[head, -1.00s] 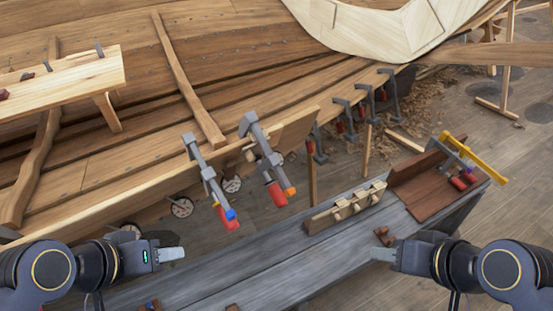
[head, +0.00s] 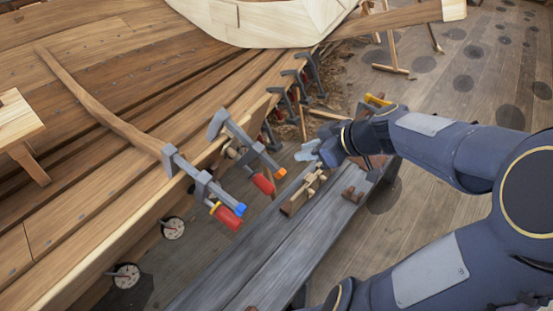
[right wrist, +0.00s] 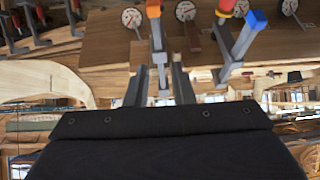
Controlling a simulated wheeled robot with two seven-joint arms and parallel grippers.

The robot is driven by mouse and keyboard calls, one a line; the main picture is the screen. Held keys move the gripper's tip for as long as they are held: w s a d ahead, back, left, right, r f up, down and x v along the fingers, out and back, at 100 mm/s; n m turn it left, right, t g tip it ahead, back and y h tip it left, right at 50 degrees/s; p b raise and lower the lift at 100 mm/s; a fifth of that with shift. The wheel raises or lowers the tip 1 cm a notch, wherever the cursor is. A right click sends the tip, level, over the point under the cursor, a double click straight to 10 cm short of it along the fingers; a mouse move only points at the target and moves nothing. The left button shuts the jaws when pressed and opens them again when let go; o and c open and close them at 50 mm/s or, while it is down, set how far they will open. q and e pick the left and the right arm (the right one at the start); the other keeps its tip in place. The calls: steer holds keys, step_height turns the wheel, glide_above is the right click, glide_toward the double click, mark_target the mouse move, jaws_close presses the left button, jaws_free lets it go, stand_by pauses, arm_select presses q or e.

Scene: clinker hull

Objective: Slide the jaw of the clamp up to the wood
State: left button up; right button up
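Two grey bar clamps sit on the hull's plank edge in the head view. The left one, the blue-tipped clamp (head: 203,185), has a red handle with a yellow collar. The right one, the orange-tipped clamp (head: 245,143), also has a red handle (head: 263,184). I cannot tell how closely each sliding jaw sits to the wood (head: 130,215). My right gripper (head: 308,151) is to the right of the orange tip, apart from it. In the right wrist view its fingers are spread, with the orange-tipped clamp (right wrist: 156,40) beyond and between them. My left gripper is out of view.
A grey bench (head: 245,262) stands beside the hull, carrying a wooden rack (head: 302,192). Several more clamps (head: 290,95) hang along the hull edge farther back. Round dials (head: 173,228) show below the planks. My right arm covers much of the right side.

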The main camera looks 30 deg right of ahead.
mark_target(260, 149)
steer(key=b+x, duration=0.2)
steer(key=x, duration=0.4)
steer(key=b+x, duration=0.2)
steer(key=x, duration=0.4)
steer(key=shift+w+d+f, duration=0.15)
steer(key=shift+f, duration=0.05)
steer(key=shift+b+x, duration=0.35)
steer(key=shift+x, duration=0.45)
steer(key=shift+w+a+r+p, duration=0.2)
steer(key=shift+w+r+p, duration=0.05)
steer(key=shift+w+p, duration=0.2)
steer(key=shift+w+a+r+p, duration=0.25)
steer(key=shift+w+p, duration=0.05)
steer(key=shift+w, duration=0.15)
steer(key=shift+c, duration=0.4)
steer(key=shift+w+a+r+p, duration=0.4)
steer(key=shift+w+r+p, duration=0.25)
steer(key=shift+p, duration=0.15)
stand_by(0.4)
steer(key=shift+f, duration=0.1)
